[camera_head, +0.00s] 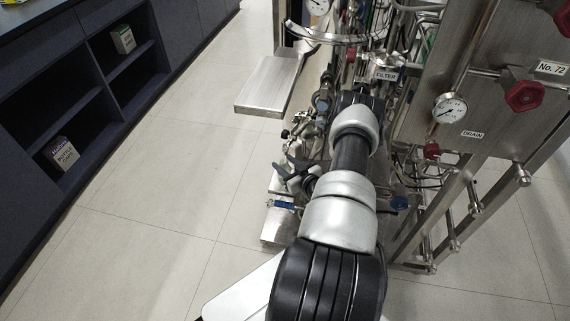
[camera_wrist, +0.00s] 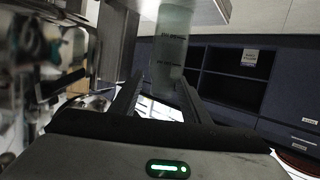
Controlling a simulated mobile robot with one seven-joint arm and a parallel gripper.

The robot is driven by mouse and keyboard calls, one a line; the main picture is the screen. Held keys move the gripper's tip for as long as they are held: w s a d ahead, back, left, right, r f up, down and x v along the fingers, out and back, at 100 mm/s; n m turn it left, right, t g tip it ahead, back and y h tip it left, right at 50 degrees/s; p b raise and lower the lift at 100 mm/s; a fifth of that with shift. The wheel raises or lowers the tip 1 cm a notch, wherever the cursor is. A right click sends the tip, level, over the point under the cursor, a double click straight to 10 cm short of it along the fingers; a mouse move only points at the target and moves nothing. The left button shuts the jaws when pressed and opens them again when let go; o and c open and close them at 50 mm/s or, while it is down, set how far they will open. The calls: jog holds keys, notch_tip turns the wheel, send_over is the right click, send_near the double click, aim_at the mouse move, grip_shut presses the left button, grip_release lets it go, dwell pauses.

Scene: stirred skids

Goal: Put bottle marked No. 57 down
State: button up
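In the wrist view a translucent grey-green bottle (camera_wrist: 170,45) stands between the two dark fingers of my gripper (camera_wrist: 161,80). Dark print shows on the bottle, but I cannot read a number. In the head view my arm covers the middle, and I cannot make out the gripper or the bottle there.
A bare steel shelf (camera_head: 270,84) juts from the skid in the head view. Pipes, valves and a gauge (camera_head: 450,107) crowd the right, beside a steel panel marked No. 72 (camera_head: 551,68). Dark open shelving (camera_head: 75,105) with small boxes stands left. Floor between is clear.

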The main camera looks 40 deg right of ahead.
jog(key=shift+o, duration=0.5)
jog(key=shift+r, duration=0.1)
jog(key=shift+s+r, duration=0.1)
jog(key=shift+s, duration=0.1)
jog(key=p+v, duration=0.3)
jog(key=v, duration=0.8)
jog(key=shift+s, duration=0.25)
